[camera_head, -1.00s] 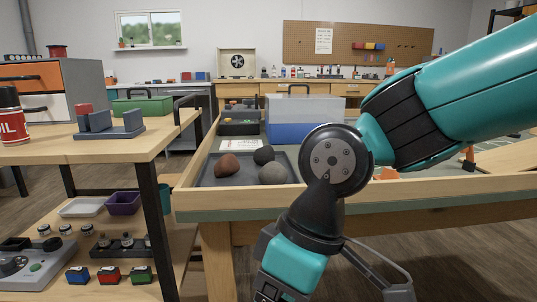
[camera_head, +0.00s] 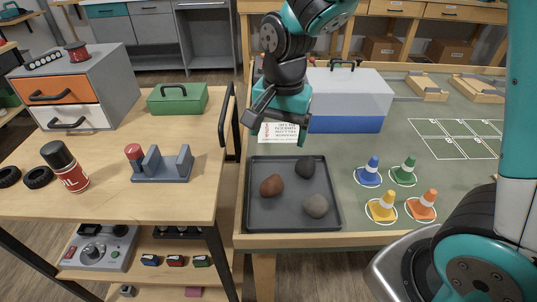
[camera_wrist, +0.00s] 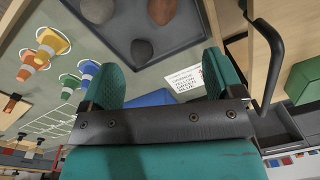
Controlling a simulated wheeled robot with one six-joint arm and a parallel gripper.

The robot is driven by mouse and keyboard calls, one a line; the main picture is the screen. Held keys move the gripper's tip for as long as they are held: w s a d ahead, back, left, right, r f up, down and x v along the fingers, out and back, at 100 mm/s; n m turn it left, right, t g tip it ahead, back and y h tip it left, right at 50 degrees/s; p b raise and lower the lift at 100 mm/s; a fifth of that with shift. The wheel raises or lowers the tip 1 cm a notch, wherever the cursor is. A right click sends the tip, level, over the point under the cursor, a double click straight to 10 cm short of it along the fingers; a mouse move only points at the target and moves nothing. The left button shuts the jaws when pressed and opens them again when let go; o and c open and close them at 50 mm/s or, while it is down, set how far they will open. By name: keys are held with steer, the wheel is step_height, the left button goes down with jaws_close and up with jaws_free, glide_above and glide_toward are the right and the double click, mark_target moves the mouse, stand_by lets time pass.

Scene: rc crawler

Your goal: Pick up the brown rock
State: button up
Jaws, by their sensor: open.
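The brown rock (camera_head: 272,185) lies at the left of a dark grey tray (camera_head: 256,222). A near-black rock (camera_head: 305,167) lies behind it to the right, and a grey rock (camera_head: 316,206) in front to the right. My gripper (camera_head: 280,130) is open and empty, above and behind the tray, apart from the rocks. In the wrist view, my gripper (camera_wrist: 160,62) has its two teal fingers spread. The brown rock (camera_wrist: 162,10) is at the top edge there, partly cut off, beyond the near-black rock (camera_wrist: 141,50).
A printed card (camera_head: 278,132) lies behind the tray, partly hidden by my gripper. Several coloured cones, including a blue one (camera_head: 368,170), stand right of the tray. A wooden rim (camera_head: 241,190) edges the table; a workbench (camera_head: 130,205) is at left.

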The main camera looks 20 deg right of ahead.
mark_target(273, 179)
steer(key=f, duration=0.3)
steer(key=f+b, duration=0.1)
steer(key=f, duration=0.3)
steer(key=w+f, duration=0.1)
steer(key=f, duration=0.3)
steer(key=shift+d+f+b, duration=0.1)
steer(key=shift+f+b, duration=0.1)
steer(key=shift+b, duration=0.1)
steer(key=f, duration=0.5)
steer(key=shift+a+f, duration=0.35)
steer(key=c, duration=1.1)
steer(key=shift+r, duration=0.15)
